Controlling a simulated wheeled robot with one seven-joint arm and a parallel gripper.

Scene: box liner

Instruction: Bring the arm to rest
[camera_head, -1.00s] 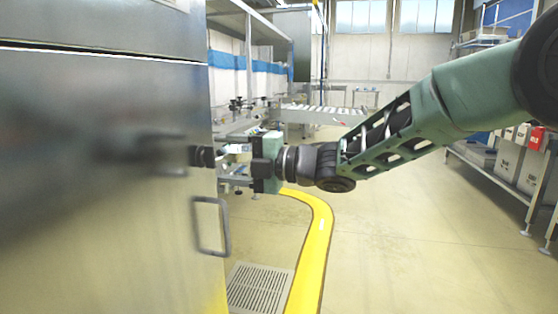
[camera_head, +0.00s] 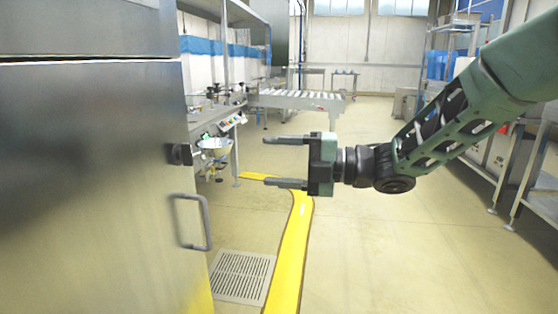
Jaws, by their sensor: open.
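My gripper (camera_head: 285,161) is at the middle of the head view, its two dark fingers spread apart and pointing left. It is open and holds nothing. The arm reaches in from the upper right, with its green and black links bent down toward the gripper. The gripper hangs in free air, apart from the metal cabinet on the left.
A large metal cabinet (camera_head: 90,190) with a grey handle (camera_head: 193,222) and a dark knob (camera_head: 179,154) fills the left. A roller conveyor (camera_head: 300,101) stands behind. A rack (camera_head: 537,205) is at right.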

